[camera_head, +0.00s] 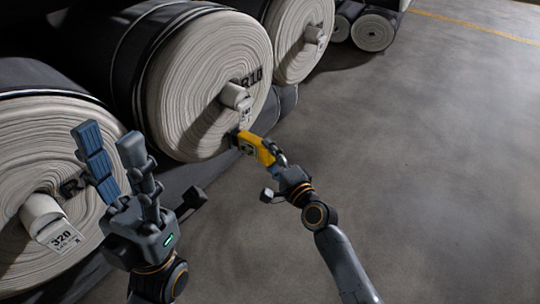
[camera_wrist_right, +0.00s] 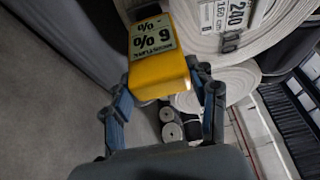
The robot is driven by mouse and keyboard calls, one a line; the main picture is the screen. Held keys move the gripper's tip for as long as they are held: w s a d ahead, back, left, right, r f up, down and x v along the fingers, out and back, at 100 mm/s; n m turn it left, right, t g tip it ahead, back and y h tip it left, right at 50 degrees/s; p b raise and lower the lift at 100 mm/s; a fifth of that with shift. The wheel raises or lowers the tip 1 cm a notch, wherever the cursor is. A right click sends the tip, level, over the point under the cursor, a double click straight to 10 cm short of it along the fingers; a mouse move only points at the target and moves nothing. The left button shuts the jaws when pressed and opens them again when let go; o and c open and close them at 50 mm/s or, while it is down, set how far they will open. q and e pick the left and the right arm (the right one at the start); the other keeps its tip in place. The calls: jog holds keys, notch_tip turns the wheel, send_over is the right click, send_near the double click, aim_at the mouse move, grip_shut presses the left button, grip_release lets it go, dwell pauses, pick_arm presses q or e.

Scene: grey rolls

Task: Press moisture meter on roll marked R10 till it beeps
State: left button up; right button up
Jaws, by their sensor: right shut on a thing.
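The roll marked R10 (camera_head: 185,90) is a large pale spiral-wound roll in a dark wrap, at the upper middle of the head view. Its R10 mark sits right of its core. My right gripper (camera_head: 268,160) is shut on the yellow moisture meter (camera_head: 258,149). The meter's front end is at the lower right of the R10 roll's face; I cannot tell whether it touches. My left gripper (camera_head: 103,150) is open and empty, in front of the left roll.
Another roll (camera_head: 40,135) at the left has a core with a tag (camera_head: 62,236) reading 320. A further roll (camera_head: 300,40) stands behind R10, with smaller rolls (camera_head: 373,32) at the back. The grey floor (camera_head: 440,170) on the right is clear.

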jog(key=shift+s+d, duration=0.5)
jog(key=shift+d, duration=0.2)
jog(key=shift+s+d, duration=0.45)
jog(key=shift+d, duration=0.2)
jog(key=s+d, duration=0.2)
jog(key=d, duration=0.1)
